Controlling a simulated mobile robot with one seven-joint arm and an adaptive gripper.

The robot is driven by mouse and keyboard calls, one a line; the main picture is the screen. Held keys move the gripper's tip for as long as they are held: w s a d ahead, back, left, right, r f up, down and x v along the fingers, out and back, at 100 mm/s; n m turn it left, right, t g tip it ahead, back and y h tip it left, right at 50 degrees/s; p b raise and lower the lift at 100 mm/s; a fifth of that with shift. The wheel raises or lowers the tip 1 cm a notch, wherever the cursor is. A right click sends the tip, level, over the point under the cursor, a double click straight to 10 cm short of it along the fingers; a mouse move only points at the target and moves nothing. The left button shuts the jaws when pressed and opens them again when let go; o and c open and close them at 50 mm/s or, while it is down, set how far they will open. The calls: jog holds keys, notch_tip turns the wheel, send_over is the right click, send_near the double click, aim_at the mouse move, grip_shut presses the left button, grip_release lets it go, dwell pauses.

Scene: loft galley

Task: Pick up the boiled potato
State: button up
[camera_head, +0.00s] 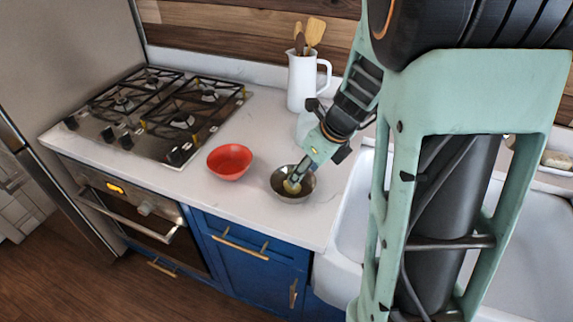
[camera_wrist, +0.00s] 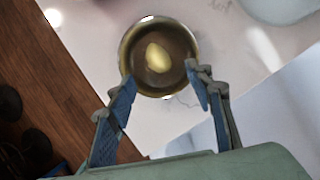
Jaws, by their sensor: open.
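The boiled potato (camera_wrist: 158,58) is a pale yellow oval lying inside a round metal bowl (camera_wrist: 129,36). In the head view the potato (camera_head: 292,187) is partly hidden by my gripper, and the metal bowl (camera_head: 309,188) stands on the white counter near its front edge. My gripper (camera_wrist: 160,88) is open and empty in the wrist view, its two blue-padded fingers spread to either side of the bowl's near rim. In the head view my gripper (camera_head: 294,179) points down at the bowl, close over the potato. I cannot tell whether the fingers touch anything.
A red bowl (camera_head: 229,161) stands left of the metal bowl, with a gas hob (camera_head: 165,112) beyond it. A white jug (camera_head: 301,80) with wooden utensils stands at the back. A white sink (camera_head: 345,235) lies to the right. The counter's front edge is close.

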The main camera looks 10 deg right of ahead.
jog(key=b+x, duration=0.1)
jog(key=x, duration=0.6)
jog(key=shift+w+a+b, duration=0.1)
jog(key=shift+a+b, duration=0.05)
jog(key=shift+b, duration=0.2)
jog(key=c, duration=1.2)
jog(key=shift+o, duration=0.2)
jog(key=shift+r, duration=0.2)
